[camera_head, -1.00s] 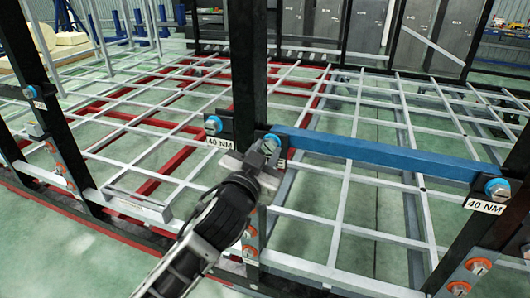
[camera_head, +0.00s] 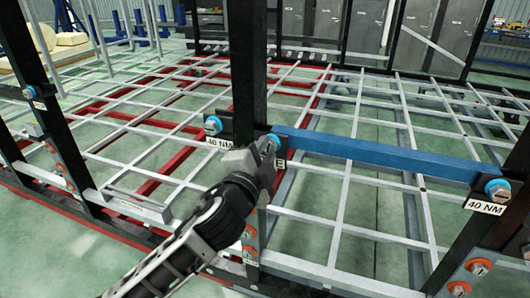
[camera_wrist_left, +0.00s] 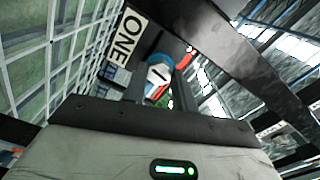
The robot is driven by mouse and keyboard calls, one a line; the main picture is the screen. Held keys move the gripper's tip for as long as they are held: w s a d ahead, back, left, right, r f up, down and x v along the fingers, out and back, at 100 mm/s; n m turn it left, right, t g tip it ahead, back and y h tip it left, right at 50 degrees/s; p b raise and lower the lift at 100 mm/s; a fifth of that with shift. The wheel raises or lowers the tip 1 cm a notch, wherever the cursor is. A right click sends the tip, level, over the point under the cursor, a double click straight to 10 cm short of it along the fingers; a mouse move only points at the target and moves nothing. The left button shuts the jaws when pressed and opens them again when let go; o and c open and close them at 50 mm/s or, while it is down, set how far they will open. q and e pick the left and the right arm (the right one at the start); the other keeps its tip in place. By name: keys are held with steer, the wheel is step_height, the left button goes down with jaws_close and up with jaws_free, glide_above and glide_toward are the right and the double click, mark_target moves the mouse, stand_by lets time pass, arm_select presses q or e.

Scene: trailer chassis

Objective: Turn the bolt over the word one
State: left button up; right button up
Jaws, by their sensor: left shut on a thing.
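The bolt is a silvery head with a slot mark and a blue collar, and it shows in the left wrist view (camera_wrist_left: 160,72) beside the white ONE label (camera_wrist_left: 127,36). In the head view its blue collar (camera_head: 273,138) shows at the left end of the blue beam, on the black post. My left gripper (camera_head: 268,147) is at this bolt and hides most of it and most of its label. In the left wrist view its two dark fingers (camera_wrist_left: 158,85) stand on either side of the bolt head, shut on it. My right gripper is not in view.
The blue beam (camera_head: 385,159) runs right to another bolt (camera_head: 497,189) above a 40 NM label (camera_head: 485,207). A further bolt (camera_head: 213,125) sits just left of the black post (camera_head: 248,70). Grey and red chassis bars fill the space behind.

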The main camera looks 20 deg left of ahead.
arm_select(q)
steer(key=m, duration=0.7)
steer(key=shift+s+f, duration=0.1)
steer(key=shift+f, duration=0.15)
steer(key=shift+c, duration=0.2)
steer(key=m, duration=0.6)
steer(key=shift+m, duration=0.4)
steer(key=m, duration=1.3)
steer(key=shift+d+m, duration=0.1)
steer(key=shift+m, duration=0.3)
steer(key=o, duration=0.9)
steer(key=shift+o, duration=0.5)
steer(key=shift+r, duration=0.2)
